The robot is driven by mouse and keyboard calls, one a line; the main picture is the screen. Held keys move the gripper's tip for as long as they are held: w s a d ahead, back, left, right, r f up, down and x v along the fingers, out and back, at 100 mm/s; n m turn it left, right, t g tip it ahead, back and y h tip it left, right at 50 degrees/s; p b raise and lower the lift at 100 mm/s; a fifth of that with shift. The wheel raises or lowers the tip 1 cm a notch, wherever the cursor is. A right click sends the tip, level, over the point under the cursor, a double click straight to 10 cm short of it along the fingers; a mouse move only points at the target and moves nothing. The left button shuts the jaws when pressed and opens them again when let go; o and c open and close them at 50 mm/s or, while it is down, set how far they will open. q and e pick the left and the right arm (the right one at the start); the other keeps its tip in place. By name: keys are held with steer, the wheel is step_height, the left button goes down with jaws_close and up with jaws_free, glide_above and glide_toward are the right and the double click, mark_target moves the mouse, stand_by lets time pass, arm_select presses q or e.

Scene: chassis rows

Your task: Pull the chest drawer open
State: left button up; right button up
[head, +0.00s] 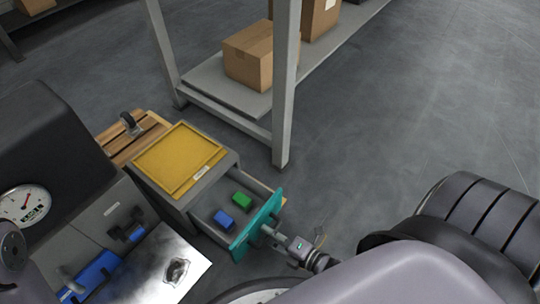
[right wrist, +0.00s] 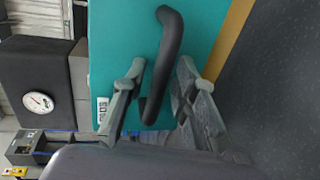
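The chest (head: 187,208) is a grey box with a yellow top panel (head: 178,158). Its drawer stands pulled out, with a teal front (head: 257,225). A blue block (head: 224,219) and a green block (head: 242,199) lie inside the drawer. My right gripper (head: 270,233) is at the outer side of the teal front. In the right wrist view, the black bar handle (right wrist: 168,62) runs between the fingers of my right gripper (right wrist: 161,66), with small gaps visible beside it. The teal front (right wrist: 118,45) fills the space behind. My left gripper is not in view.
A dark machine with a round gauge (head: 24,204) stands left of the chest. A wooden pallet (head: 130,140) lies behind the chest. A metal rack (head: 285,90) holding cardboard boxes (head: 247,57) stands beyond. The grey floor (head: 430,110) to the right is clear.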

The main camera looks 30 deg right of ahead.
steer(key=shift+o, duration=0.4)
steer(key=shift+s+d, duration=0.1)
steer(key=shift+s, duration=0.05)
steer(key=v, duration=1.1)
steer(key=shift+s, duration=0.3)
steer(key=shift+d+r, duration=0.1)
